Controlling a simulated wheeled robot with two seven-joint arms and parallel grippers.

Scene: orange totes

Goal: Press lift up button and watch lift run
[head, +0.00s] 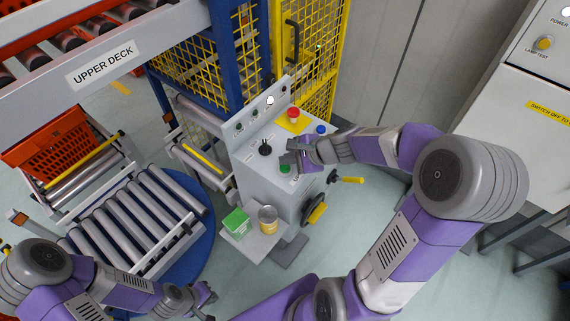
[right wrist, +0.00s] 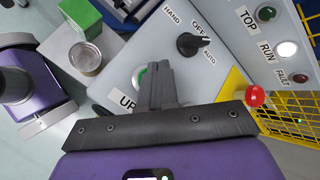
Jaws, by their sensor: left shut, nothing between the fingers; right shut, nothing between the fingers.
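The grey control box (head: 262,165) stands at the middle of the head view. My right gripper (head: 286,158) is shut and empty over its sloped top. In the right wrist view the shut fingers (right wrist: 157,68) partly cover the green button (right wrist: 138,78), beside a label reading UP (right wrist: 127,100). I cannot tell whether they touch the button. The green button also shows in the head view (head: 285,169). The black selector knob (right wrist: 190,43) points between OFF and AUTO. The RUN lamp (right wrist: 287,49) is lit white. My left gripper (head: 207,298) is shut and empty, low at left.
A red stop button (head: 293,113) and a blue button (head: 320,129) are nearby. A green box (head: 236,222) and a can (head: 268,219) stand on a side shelf. An orange tote (head: 48,143) sits by the rollers under the upper deck (head: 104,65). Yellow mesh fencing (head: 310,55) stands behind.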

